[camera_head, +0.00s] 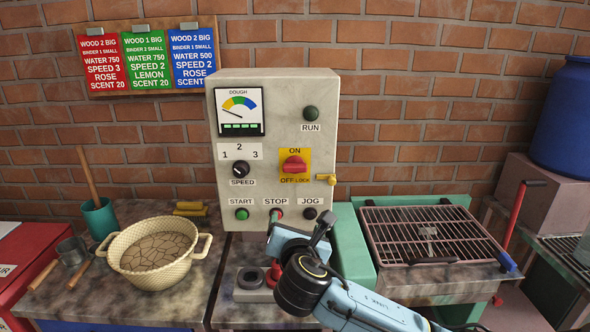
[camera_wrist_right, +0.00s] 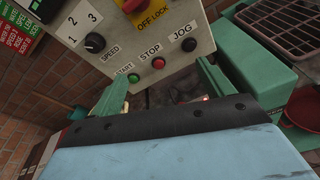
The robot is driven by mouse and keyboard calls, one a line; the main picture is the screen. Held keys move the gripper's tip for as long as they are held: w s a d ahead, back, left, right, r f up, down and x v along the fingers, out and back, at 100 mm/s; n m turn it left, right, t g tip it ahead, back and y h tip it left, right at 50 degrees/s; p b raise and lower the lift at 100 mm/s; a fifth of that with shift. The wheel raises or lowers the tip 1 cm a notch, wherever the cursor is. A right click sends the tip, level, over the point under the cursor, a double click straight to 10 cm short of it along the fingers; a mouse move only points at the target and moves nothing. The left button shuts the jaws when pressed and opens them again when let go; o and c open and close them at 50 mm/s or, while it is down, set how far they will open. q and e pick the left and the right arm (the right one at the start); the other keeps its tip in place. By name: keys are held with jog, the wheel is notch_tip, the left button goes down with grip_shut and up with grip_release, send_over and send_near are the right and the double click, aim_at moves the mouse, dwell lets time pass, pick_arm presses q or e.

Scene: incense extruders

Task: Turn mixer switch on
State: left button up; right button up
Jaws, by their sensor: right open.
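The mixer switch (camera_head: 294,165) is a red knob on a yellow plate marked ON above and OFF LOCK below. It sits on the right half of the grey control panel (camera_head: 225,128). The wrist view shows the lower part of the red switch (camera_wrist_right: 132,5) at the top edge. My right gripper (camera_head: 284,226) is in front of the panel's lower edge, below the switch and apart from it. In the wrist view its two green fingers (camera_wrist_right: 163,72) are spread wide, with nothing held between them. My left gripper is not in view.
START (camera_head: 242,214), STOP and JOG (camera_head: 310,213) buttons line the panel's bottom. A brass-coloured part (camera_head: 326,178) sticks out at the panel's right edge. A cream basin (camera_head: 195,262) stands left, a grill tray (camera_head: 385,238) right. The space before the panel's upper half is clear.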

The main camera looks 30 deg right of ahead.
aim_at(295, 168)
notch_tip(295, 168, up, 6)
jog(key=w+d+n+t+h, duration=0.2)
jog(key=w+n, duration=0.1)
jog(key=n, duration=0.1)
jog(key=shift+y, duration=0.3)
jog(key=x, duration=0.6)
jog(key=b+x, duration=0.1)
jog(key=x, duration=0.6)
jog(key=shift+f, duration=0.2)
jog(key=c, duration=1)
